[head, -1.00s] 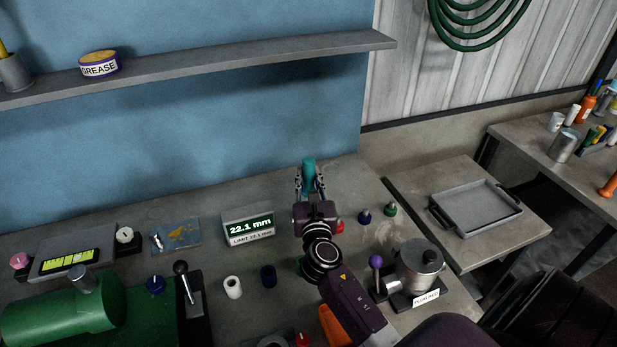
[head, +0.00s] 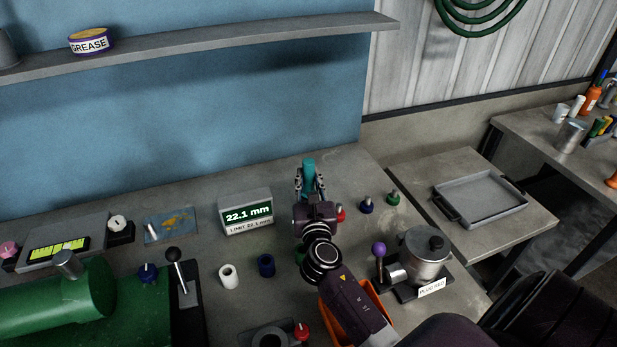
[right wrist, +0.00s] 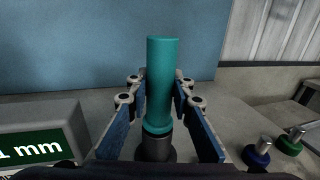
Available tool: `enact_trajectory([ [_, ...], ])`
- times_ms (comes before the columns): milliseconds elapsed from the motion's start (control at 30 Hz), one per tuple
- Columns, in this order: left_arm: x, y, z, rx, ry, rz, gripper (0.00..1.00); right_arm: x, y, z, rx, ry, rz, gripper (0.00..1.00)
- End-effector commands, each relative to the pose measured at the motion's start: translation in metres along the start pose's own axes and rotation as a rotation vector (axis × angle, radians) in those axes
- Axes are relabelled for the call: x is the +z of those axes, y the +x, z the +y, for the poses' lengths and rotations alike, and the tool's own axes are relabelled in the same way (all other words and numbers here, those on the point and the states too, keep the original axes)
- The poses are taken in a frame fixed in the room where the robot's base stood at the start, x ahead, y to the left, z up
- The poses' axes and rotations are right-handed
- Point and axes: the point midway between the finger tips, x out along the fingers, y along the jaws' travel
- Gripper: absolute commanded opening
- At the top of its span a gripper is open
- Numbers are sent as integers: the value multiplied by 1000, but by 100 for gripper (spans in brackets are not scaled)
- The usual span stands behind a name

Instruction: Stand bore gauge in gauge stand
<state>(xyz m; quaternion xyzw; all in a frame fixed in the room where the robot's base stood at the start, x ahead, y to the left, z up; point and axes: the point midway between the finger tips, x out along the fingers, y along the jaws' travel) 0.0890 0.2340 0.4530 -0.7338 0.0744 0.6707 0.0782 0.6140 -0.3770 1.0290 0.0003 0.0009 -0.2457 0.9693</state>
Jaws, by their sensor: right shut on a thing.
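The bore gauge is most likely the upright teal cylinder (head: 308,177), between the fingers of my right gripper (head: 310,187) at the back of the bench. In the right wrist view the teal cylinder (right wrist: 161,85) stands between the two blue-padded fingers of my right gripper (right wrist: 165,130), which is shut on it. A dark grey part (right wrist: 156,148) shows directly below the teal body. I cannot tell whether this is the gauge's lower end or the gauge stand. The gripper hides that spot in the head view. My left gripper is not in view.
A display box (head: 246,213) reading 22.1 mm stands left of the gripper. Red, blue (head: 366,205) and green (head: 393,198) knobbed plugs stand to its right. A metal pot (head: 427,255) is at the front right. An orange bin (head: 327,316) lies under my arm. A shelf (head: 200,50) runs above.

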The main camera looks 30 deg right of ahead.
Motion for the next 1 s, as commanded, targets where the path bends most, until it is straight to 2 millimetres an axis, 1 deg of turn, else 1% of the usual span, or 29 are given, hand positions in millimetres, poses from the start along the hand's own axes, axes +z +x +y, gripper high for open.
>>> enact_trajectory([
  [100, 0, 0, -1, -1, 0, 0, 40, 1, 0, 0, 0, 0, -2, 0],
  [133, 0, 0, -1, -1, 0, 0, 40, 1, 0, 0, 0, 0, -2, 24],
  [300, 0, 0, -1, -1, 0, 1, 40, 1, 0, 0, 0, 0, -1, 41],
  [500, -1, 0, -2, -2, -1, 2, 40, -1, 0, 0, 0, 0, 1, 41],
  [567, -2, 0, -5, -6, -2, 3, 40, -1, -1, 0, 0, 0, 1, 41],
  [667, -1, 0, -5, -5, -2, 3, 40, -1, -6, 0, 1, -1, 2, 41],
  [767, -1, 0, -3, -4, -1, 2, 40, -2, -20, 0, 2, -2, 2, 41],
  [1000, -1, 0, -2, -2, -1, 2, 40, -2, -71, 0, 2, 0, 3, 41],
])
